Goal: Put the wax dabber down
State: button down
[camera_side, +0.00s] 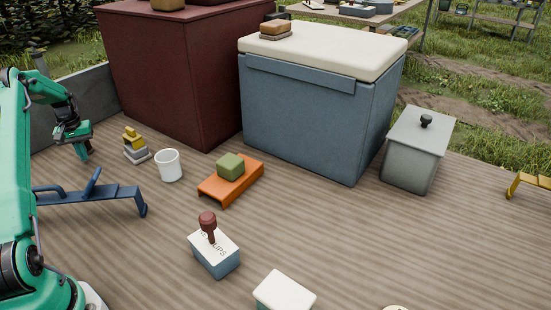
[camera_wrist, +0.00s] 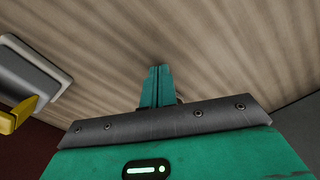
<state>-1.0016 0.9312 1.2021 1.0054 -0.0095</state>
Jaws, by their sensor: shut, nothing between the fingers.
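My gripper (camera_side: 82,152) is shut and empty at the left of the side view, pointing down above the deck. Its closed fingers show in the wrist view (camera_wrist: 160,72). A yellow-topped grey block (camera_side: 133,143) stands on the deck just right of my gripper. It also shows at the left edge of the wrist view (camera_wrist: 30,82), apart from the fingers.
A white cup (camera_side: 168,166) and an orange stand (camera_side: 243,187) bearing a green block (camera_side: 231,165) are near. A blue bracket-like stand (camera_side: 110,193) lies below my gripper. A blue chest (camera_side: 300,118), a dark red chest (camera_side: 180,80) and a grey bin (camera_side: 412,165) stand behind.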

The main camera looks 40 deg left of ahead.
jog(key=shift+w+a, duration=0.4)
jog(key=shift+a, duration=0.25)
jog(key=shift+w+a, duration=0.35)
jog(key=shift+a, duration=0.25)
jog(key=shift+w+a, duration=0.1)
jog(key=shift+w+a, duration=0.45)
jog(key=shift+a, duration=0.3)
jog(key=shift+w+a, duration=0.45)
jog(key=shift+a, duration=0.25)
jog(key=shift+s+d, duration=0.15)
jog(key=shift+d, duration=0.05)
jog(key=shift+s+d, duration=0.45)
jog(key=shift+d, duration=0.3)
jog(key=shift+s+d, duration=0.45)
jog(key=shift+d, duration=0.25)
notch_tip(320, 180, up, 10)
jog(key=shift+d, duration=0.1)
